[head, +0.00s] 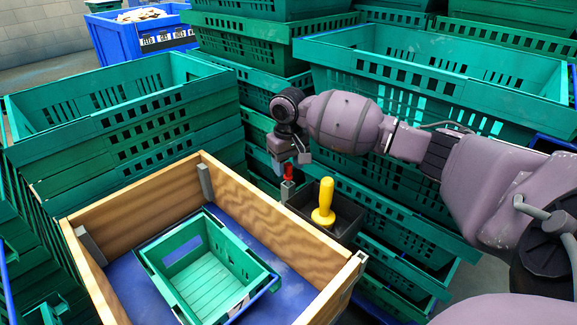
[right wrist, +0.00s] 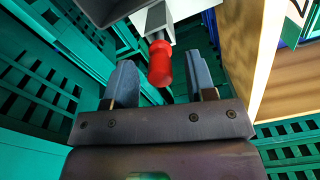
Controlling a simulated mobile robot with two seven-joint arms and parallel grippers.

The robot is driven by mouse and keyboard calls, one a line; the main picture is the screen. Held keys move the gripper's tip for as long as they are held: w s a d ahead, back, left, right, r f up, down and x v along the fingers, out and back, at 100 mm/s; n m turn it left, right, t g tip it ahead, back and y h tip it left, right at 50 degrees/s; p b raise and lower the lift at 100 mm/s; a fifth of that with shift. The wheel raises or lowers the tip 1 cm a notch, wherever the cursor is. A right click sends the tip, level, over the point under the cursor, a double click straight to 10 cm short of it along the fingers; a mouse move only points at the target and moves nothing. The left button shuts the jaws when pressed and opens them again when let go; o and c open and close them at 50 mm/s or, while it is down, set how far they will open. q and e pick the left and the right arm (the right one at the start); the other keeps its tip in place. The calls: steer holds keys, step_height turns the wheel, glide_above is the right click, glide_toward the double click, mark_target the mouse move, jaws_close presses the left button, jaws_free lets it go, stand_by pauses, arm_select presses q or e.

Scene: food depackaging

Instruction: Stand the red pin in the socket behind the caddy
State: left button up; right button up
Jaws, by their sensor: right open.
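The red pin (head: 288,172) stands upright at the grey socket (head: 287,190), beside the dark caddy (head: 345,230). In the right wrist view the red handle (right wrist: 160,65) shows with a short metal shank running into the pale socket block (right wrist: 185,15). My right gripper (head: 290,158) is just above the pin, pointing down. Its fingers (right wrist: 161,82) are open, one on either side of the red handle, with gaps visible. A yellow-handled tool (head: 324,203) stands in the caddy. My left gripper is not in view.
A wooden box (head: 275,235) with a blue floor and a small green crate (head: 205,275) stands left of the caddy. Stacked green crates (head: 420,85) crowd behind and right. A blue bin (head: 115,40) is at the back left.

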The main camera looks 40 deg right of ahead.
step_height(320, 180, up, 4)
steer(key=shift+r+p, duration=0.2)
steer(key=shift+p, duration=0.35)
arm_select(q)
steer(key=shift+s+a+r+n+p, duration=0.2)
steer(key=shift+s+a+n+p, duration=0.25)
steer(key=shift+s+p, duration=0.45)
arm_select(e)
step_height(320, 180, up, 7)
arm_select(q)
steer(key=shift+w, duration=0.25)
arm_select(e)
steer(key=shift+r, duration=0.1)
